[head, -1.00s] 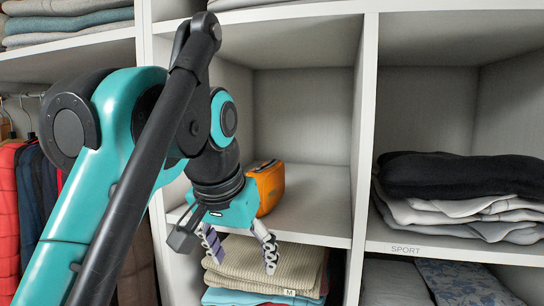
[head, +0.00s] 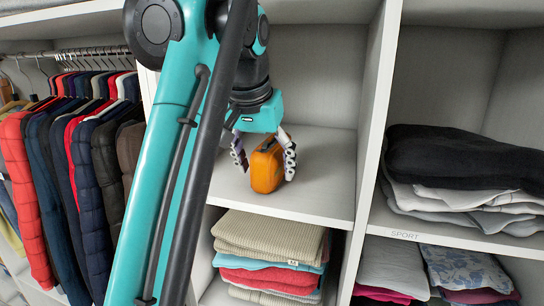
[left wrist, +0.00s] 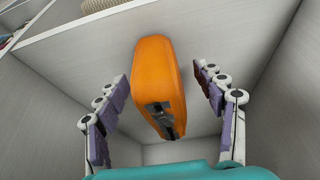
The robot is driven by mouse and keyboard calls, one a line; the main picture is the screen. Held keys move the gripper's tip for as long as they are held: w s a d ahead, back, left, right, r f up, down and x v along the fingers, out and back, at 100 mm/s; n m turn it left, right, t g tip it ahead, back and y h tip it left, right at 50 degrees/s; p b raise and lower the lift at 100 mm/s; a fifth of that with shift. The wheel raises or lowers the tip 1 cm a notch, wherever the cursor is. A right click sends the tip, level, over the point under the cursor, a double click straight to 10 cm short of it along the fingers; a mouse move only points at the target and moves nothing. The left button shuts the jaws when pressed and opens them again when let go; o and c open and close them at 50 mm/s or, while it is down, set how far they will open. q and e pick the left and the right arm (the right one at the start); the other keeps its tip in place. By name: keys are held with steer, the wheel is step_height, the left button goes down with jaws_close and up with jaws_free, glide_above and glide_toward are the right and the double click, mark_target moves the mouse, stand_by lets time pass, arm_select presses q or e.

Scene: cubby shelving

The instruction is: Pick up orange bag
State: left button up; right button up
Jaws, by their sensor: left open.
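The orange bag (head: 267,168) stands on the floor of the middle cubby. In the left wrist view the bag (left wrist: 157,75) shows its dark handle or clasp on the side toward my palm. My left gripper (head: 263,162) is open, with one finger on each side of the bag. In the left wrist view the gripper's fingers (left wrist: 163,100) flank the bag with a visible gap on both sides. The fingers do not appear to touch the bag. My right gripper is not in view.
Cubby walls and a right divider (head: 374,130) bound the space. Folded clothes (head: 268,250) fill the cubby below. A stack with a black garment (head: 460,165) lies in the right cubby. Jackets (head: 70,170) hang at the left. The cubby floor right of the bag is clear.

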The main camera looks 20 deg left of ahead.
arm_select(q)
steer(key=w, duration=0.2)
steer(key=w+p, duration=0.1)
steer(key=w, duration=0.1)
steer(key=shift+d+f, duration=0.25)
steer(key=shift+w+f, duration=0.25)
steer(key=shift+s+a, duration=0.1)
steer(key=shift+s, duration=0.25)
steer(key=shift+w, duration=0.1)
jaws_close()
